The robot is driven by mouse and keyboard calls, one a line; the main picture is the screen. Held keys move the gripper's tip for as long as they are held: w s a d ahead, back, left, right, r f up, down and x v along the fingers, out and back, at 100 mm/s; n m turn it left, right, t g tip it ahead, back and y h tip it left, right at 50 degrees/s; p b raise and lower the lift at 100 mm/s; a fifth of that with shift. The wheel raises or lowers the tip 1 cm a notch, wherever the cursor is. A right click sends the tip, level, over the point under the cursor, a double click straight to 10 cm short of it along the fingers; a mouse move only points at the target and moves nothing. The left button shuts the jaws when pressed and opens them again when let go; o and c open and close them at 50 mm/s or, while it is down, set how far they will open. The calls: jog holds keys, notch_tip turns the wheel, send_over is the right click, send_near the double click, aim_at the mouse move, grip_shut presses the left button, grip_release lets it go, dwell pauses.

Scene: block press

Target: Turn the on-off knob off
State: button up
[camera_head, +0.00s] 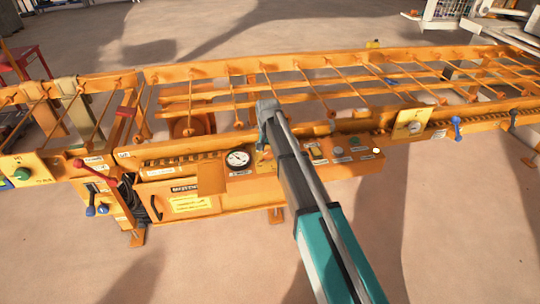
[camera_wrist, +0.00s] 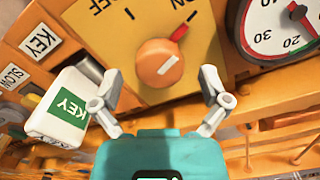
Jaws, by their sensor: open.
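In the wrist view, the round orange knob (camera_wrist: 157,66) sits on a yellow-orange panel (camera_wrist: 214,62). Its white line points up and right, towards a red mark (camera_wrist: 180,32). An upside-down label ending in OFF (camera_wrist: 106,5) is at the upper left, partly cut off, with a black tick beside it. My gripper (camera_wrist: 160,78) is open and empty. Its two grey fingers stand on either side below the knob, apart from it as far as I can tell. In the head view my arm covers the knob, and the fingers cannot be made out.
A white and green KEY tag (camera_wrist: 62,103) hangs close to the left finger. A pressure gauge (camera_wrist: 286,26) is at the upper right; it also shows in the head view (camera_head: 238,159). An orange rail frame (camera_head: 320,80) runs behind the panel. The floor in front is clear.

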jog(key=shift+f, duration=0.2)
jog(key=c, duration=1.2)
